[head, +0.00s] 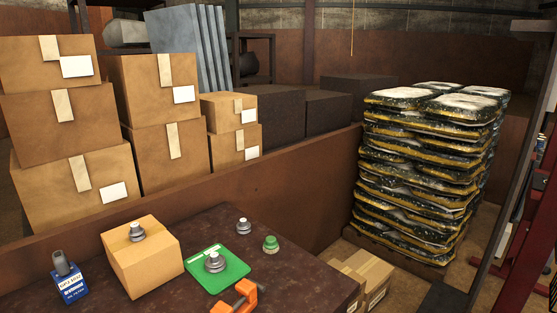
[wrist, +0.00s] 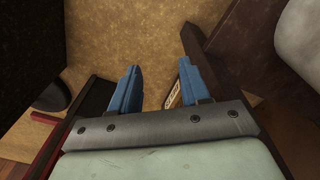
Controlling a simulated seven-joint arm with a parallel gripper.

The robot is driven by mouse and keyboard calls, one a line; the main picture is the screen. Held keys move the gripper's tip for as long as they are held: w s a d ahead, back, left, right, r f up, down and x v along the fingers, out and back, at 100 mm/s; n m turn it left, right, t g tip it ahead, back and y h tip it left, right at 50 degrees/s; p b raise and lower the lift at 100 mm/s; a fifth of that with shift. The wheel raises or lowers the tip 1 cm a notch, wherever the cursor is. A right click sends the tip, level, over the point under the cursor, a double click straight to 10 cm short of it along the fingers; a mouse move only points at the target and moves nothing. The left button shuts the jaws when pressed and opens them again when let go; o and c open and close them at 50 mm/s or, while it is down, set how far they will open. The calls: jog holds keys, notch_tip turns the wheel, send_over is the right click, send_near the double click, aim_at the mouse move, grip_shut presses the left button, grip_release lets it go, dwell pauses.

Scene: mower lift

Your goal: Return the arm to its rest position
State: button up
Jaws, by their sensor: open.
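My gripper (wrist: 159,66) shows in the wrist view with its two blue fingers spread apart. Nothing is between the fingers, and brown floor (wrist: 140,35) shows beyond them. I cannot make out my gripper or arm in the head view. The dark worktable (head: 210,222) fills the lower middle of the head view. On it stand a cardboard box (head: 150,268) with a grey metal part (head: 137,232) on top, and a green plate (head: 232,273) with another grey metal part (head: 214,262).
A third grey part (head: 243,226), a green knob-like piece (head: 270,244), an orange clamp-like item (head: 240,296) and a blue box (head: 70,284) are also on the table. Stacked bags (head: 425,175) stand right. Large cartons (head: 60,125) stand behind a low brown wall (head: 290,175).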

jog(key=s+a+f+n+g, duration=0.1)
jog(key=s+a+g, duration=0.2)
jog(key=s, duration=1.2)
jog(key=s+a+f+n+g, duration=0.1)
jog(key=s+a+g, duration=0.3)
jog(key=s, duration=1.1)
jog(key=shift+a+f, duration=0.6)
jog(key=shift+a, duration=0.3)
